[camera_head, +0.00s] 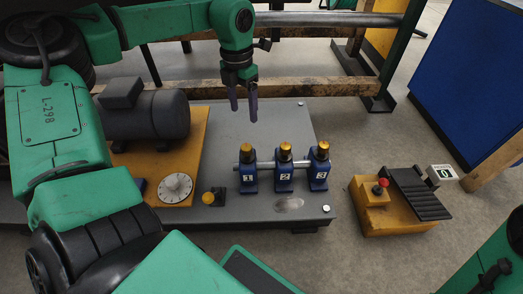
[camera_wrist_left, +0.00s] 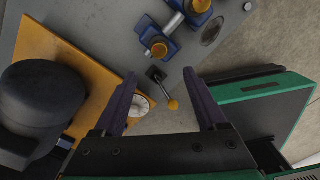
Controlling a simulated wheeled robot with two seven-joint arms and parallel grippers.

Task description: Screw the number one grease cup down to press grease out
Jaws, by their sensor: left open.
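The number one grease cup (camera_head: 246,153) has a brass cap on a blue block marked 1. It is the leftmost of three on a grey pipe, beside the number two cup (camera_head: 285,152) and number three cup (camera_head: 322,150). In the left wrist view the nearest brass cap, apparently number one (camera_wrist_left: 159,48), shows above the space between my fingertips. My left gripper (camera_head: 243,105) points down, open and empty, behind and above the cups and apart from them. It also shows in the left wrist view (camera_wrist_left: 165,95). My right gripper is out of view.
A dark motor (camera_head: 145,112) stands on a yellow plate left of the cups. A white dial (camera_head: 175,188) and a yellow-knobbed lever (camera_head: 209,198) sit in front. A yellow box with a red button (camera_head: 383,183) stands on the floor at right. A beam (camera_head: 290,87) runs behind.

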